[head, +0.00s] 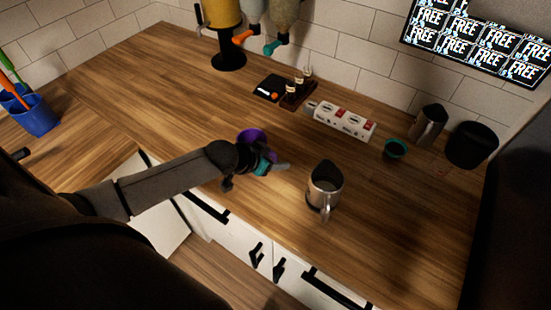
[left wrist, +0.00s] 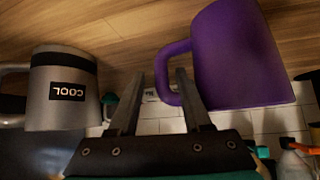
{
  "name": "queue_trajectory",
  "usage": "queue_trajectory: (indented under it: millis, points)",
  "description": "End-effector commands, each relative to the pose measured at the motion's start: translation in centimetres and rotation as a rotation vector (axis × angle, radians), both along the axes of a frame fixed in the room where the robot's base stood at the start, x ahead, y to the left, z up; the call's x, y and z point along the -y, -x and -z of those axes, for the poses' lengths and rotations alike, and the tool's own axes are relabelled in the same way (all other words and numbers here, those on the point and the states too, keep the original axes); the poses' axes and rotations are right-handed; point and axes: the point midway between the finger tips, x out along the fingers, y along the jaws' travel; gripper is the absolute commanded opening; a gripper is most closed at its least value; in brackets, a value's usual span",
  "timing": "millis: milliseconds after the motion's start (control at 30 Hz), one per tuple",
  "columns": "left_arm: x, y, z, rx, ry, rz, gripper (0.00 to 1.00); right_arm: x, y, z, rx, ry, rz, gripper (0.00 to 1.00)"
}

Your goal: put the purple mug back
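The purple mug (head: 250,135) shows in the head view near the counter's front edge, partly hidden behind my left gripper (head: 276,165). In the left wrist view the mug (left wrist: 240,60) fills the upper right, and the picture is upside down. The fingers of my left gripper (left wrist: 161,75) are spread apart there. The mug's handle reaches in at the right finger, with part of its loop between the fingers. A gap shows between the handle and the left finger. I cannot tell whether the right finger touches the handle. My right gripper is not in view.
A metal mug (head: 325,188) stands just right of my left gripper; its "COOL" label shows in the left wrist view (left wrist: 65,88). The counter's left middle is clear.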

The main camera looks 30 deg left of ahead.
Motion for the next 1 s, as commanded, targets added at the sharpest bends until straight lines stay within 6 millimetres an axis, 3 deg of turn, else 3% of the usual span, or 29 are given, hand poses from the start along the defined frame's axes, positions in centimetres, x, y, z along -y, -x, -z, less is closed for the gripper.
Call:
queue_trajectory:
  millis: [367,1000]
  points:
    - [-0.3,0.5,-0.9,-0.001,-0.003,-0.001,0.49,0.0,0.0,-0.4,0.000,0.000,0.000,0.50]
    - [-2.0,7.1,-7.6,-0.003,-0.001,-0.001,0.49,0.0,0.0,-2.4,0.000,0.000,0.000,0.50]
